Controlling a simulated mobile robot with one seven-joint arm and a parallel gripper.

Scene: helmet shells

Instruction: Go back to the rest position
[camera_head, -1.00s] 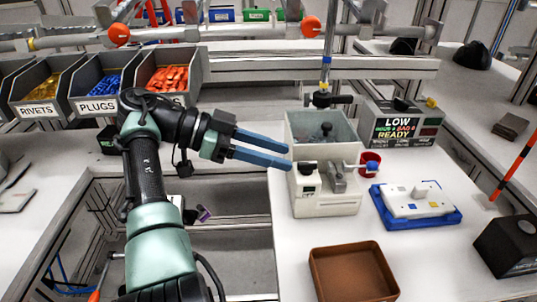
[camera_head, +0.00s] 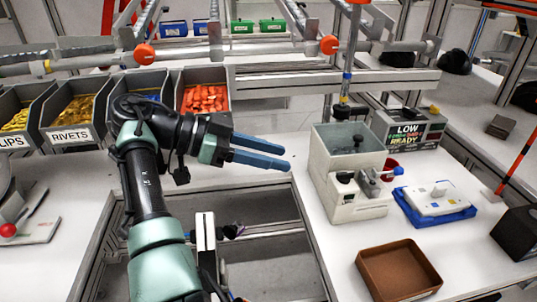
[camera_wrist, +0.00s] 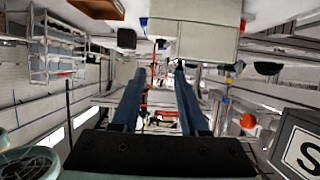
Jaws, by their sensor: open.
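My gripper (camera_head: 288,157) is in the middle of the head view, pointing right, with its two blue fingers apart and nothing between them. It is in the air, left of the white machine box (camera_head: 350,165) and apart from it. In the wrist view my gripper (camera_wrist: 158,75) also shows its two fingers apart and empty. My arm reaches up from the bottom of the head view and bends right at the elbow, in front of the parts bins.
Bins of rivets (camera_head: 72,112) and orange parts (camera_head: 204,100) stand behind my arm. A brown tray (camera_head: 398,270), a white device on a blue tray (camera_head: 438,200) and a LOW/READY display box (camera_head: 408,130) are on the right table. An open gap (camera_head: 262,240) lies between the tables.

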